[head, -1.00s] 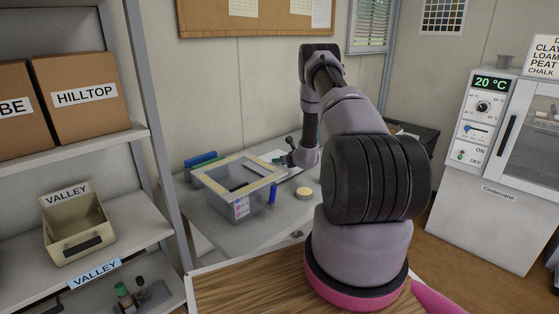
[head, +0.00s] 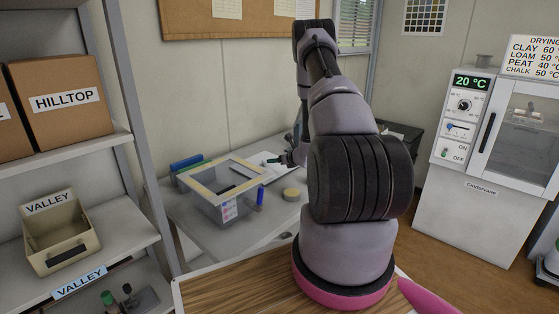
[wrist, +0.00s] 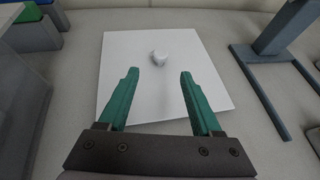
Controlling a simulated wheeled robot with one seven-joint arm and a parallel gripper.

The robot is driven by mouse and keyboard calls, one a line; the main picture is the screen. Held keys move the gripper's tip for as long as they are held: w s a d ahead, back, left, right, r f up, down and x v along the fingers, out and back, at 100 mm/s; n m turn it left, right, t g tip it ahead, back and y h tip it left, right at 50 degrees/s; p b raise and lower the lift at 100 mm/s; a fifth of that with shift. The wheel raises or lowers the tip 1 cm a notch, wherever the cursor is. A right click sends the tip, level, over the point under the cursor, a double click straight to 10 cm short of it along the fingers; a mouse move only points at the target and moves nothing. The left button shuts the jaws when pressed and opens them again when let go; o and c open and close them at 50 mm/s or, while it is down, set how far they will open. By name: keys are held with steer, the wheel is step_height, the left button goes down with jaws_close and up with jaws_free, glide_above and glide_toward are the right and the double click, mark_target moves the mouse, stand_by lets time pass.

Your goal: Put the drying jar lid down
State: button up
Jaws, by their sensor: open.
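My gripper (wrist: 158,73) is open, its two green fingers apart with nothing between them. In the wrist view a small pale rounded piece (wrist: 160,57), like a knob or small lid, stands on a flat white square (wrist: 125,48), just beyond the fingertips. I cannot tell whether this piece is the drying jar lid or part of it. The white square also shows in the head view (head: 262,163), on the table behind the open box; the small piece is not discernible there.
A clear-walled box with a tan rim (head: 213,187) stands on the grey table, a blue marker (head: 260,195) at its side. A round tan-topped piece (head: 291,194) sits to its right. In the wrist view a grey stand (wrist: 270,65) is close on the right.

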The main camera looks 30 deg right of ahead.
steer(key=s+a+r+n+g+y, duration=0.1)
steer(key=s+a+r+n+y, duration=0.2)
steer(key=a+r+n, duration=0.5)
steer(key=s+a+r+n+g+y, duration=0.25)
steer(key=a+r, duration=0.35)
steer(key=r, duration=0.6)
steer(key=s+a+r+n+g+y, duration=0.15)
steer(key=s+a+r+n, duration=0.25)
steer(key=a+r, duration=0.5)
steer(key=s+a+r+n+g+h, duration=0.1)
steer(key=s+a+r+n, duration=0.1)
steer(key=s+r+n, duration=0.4)
steer(key=s+a+r+n+g, duration=0.2)
steer(key=s+r, duration=0.2)
steer(key=s, duration=0.5)
steer(key=s+d+r+n+t+h, duration=0.1)
steer(key=s+d+r+n+h, duration=0.1)
steer(key=s, duration=0.5)
steer(key=s+d+r+n+t+h, duration=0.1)
steer(key=s+d+r+n+h, duration=0.1)
steer(key=s+n, duration=0.3)
steer(key=s+h, duration=0.1)
steer(key=s, duration=0.1)
steer(key=shift+s+d+r+n+t+h, duration=0.15)
steer(key=shift+s+r+n+t+h, duration=0.15)
steer(key=shift+n+h, duration=0.1)
